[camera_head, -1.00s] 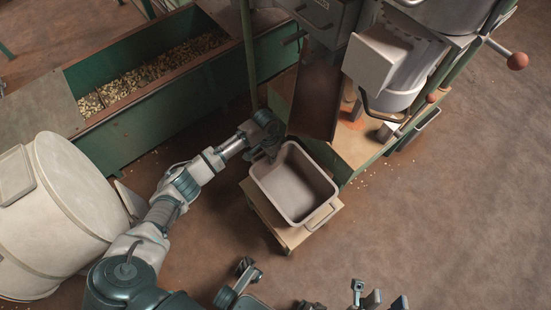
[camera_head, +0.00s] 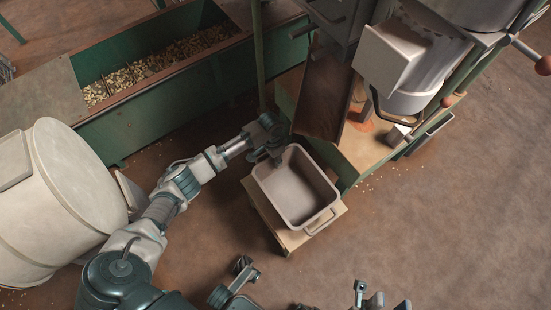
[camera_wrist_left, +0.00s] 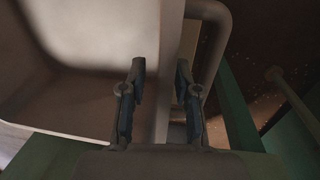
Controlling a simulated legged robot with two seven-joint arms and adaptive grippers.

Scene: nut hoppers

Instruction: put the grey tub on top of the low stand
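The grey tub (camera_head: 297,187) is open-topped, looks empty, and sits on the low stand (camera_head: 290,237) with its pale wooden top. The stand's top shows past the tub's left and lower sides. My left gripper (camera_head: 268,150) is at the tub's upper-left end. In the left wrist view my left gripper's fingers (camera_wrist_left: 160,95) are apart. One is over the tub's inside, the other near its rim and handle (camera_wrist_left: 213,45); the tub wall (camera_wrist_left: 168,60) passes between them. I see no clear grip. Dark jointed parts of mine show at the bottom edge; I cannot make out my right gripper's fingers.
A machine with a brown chute (camera_head: 326,95) stands just beyond the tub, on a green-framed wooden base (camera_head: 365,150). A green trough (camera_head: 160,120) holds nuts at the upper left. A large white drum (camera_head: 75,190) stands at the left. The floor at the lower right is clear.

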